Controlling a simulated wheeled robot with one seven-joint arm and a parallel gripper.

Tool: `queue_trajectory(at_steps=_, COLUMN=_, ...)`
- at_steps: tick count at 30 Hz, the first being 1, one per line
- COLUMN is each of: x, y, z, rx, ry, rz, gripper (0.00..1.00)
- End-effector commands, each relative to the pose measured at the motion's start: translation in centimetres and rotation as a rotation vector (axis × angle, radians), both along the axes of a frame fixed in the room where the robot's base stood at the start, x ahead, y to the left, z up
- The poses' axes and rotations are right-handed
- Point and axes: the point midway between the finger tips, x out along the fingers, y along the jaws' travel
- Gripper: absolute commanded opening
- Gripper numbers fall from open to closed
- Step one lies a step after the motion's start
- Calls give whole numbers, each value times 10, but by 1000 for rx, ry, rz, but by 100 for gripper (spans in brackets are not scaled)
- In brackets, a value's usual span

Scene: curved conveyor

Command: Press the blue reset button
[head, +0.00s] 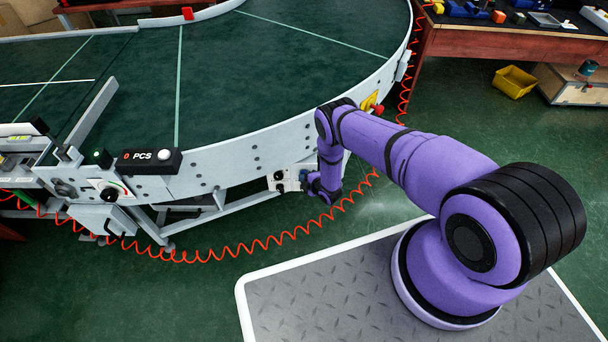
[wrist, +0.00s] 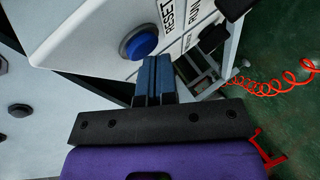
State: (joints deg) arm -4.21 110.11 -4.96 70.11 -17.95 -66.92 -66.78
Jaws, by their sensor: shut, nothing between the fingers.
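The blue reset button (wrist: 139,44) shows in the wrist view, a round blue cap in a dark ring on a white control box (wrist: 95,25), with the word RESET printed beside it. My gripper (wrist: 153,60) is shut and empty. Its blue fingertips are just below and right of the button in the picture, very close to it. I cannot tell whether they touch. In the head view, my gripper (head: 306,181) is low beside the conveyor's outer side, at a small box (head: 281,181) with a dark knob. The button itself cannot be made out there.
The curved green conveyor (head: 260,60) fills the back left. A red coiled hose (head: 225,248) runs along the floor below it and shows in the wrist view (wrist: 270,85). A yellow bin (head: 515,82) and a workbench (head: 500,42) stand at the upper right. The floor between is clear.

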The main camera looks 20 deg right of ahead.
Motion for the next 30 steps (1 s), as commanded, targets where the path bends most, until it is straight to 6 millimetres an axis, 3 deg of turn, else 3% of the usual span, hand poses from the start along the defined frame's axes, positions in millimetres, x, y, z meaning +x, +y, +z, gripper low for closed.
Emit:
queue_trajectory(at_steps=18, x=3, y=-1, z=0, rx=0, ry=0, rz=0, gripper=0)
queue_trajectory(at_steps=30, x=-12, y=4, z=0, rx=0, ry=0, rz=-1, gripper=0)
